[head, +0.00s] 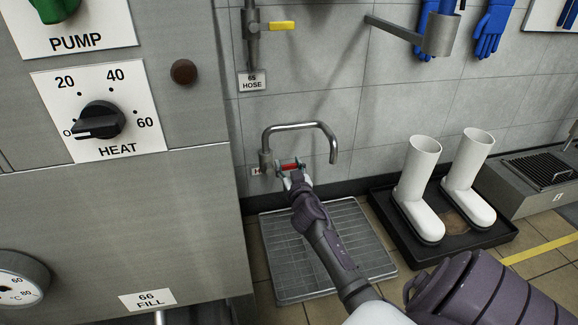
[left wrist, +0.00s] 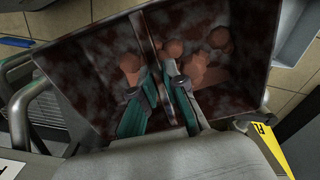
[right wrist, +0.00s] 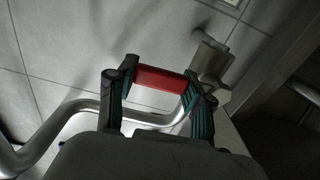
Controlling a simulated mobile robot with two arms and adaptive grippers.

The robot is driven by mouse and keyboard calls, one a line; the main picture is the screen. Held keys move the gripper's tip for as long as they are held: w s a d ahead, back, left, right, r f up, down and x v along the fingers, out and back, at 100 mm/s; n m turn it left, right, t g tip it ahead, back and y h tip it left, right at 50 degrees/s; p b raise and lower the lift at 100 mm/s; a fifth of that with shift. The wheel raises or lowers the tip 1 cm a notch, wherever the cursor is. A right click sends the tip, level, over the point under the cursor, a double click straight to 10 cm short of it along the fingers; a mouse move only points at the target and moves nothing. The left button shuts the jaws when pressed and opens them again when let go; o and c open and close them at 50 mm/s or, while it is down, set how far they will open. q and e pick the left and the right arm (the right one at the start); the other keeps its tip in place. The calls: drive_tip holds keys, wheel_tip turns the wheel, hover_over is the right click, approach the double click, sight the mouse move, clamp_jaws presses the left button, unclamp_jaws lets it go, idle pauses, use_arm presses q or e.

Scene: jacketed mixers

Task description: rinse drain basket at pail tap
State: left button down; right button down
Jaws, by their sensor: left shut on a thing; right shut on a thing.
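The drain basket (left wrist: 85,75) fills much of the left wrist view. It is a box stained dark reddish brown, with several orange-brown lumps (left wrist: 218,38) inside. My left gripper (left wrist: 163,78) is shut on the thin upright strip across its middle. The head view does not show the basket or this gripper. The pail tap (head: 305,125) is a curved metal spout on the tiled wall. My right gripper (head: 291,171) is shut on its red handle (head: 291,166), which also shows in the right wrist view (right wrist: 160,79). No water is visible at the spout.
A metal grate (head: 345,245) lies on the floor below the tap. White boots (head: 418,185) stand in a black tray (head: 450,240) to its right. A grey machine panel (head: 130,220) blocks the left side. A yellow-handled hose valve (head: 282,26) is above the tap.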

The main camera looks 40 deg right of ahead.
use_arm(q)
drive_tip(key=shift+r+p, duration=0.65)
drive_tip(key=shift+r, duration=0.25)
use_arm(e)
drive_tip(key=shift+a+r+n, duration=0.15)
drive_tip(key=shift+r+n, duration=0.45)
drive_tip(key=shift+n, duration=0.2)
use_arm(q)
drive_tip(key=shift+r+p, duration=0.3)
use_arm(e)
drive_tip(key=shift+w+r+n, duration=0.1)
drive_tip(key=shift+r+n, duration=0.05)
drive_tip(key=shift+n, duration=0.55)
drive_tip(key=shift+c, duration=2.1)
unclamp_jaws()
drive_tip(key=shift+a, duration=0.1)
drive_tip(key=v, duration=1.2)
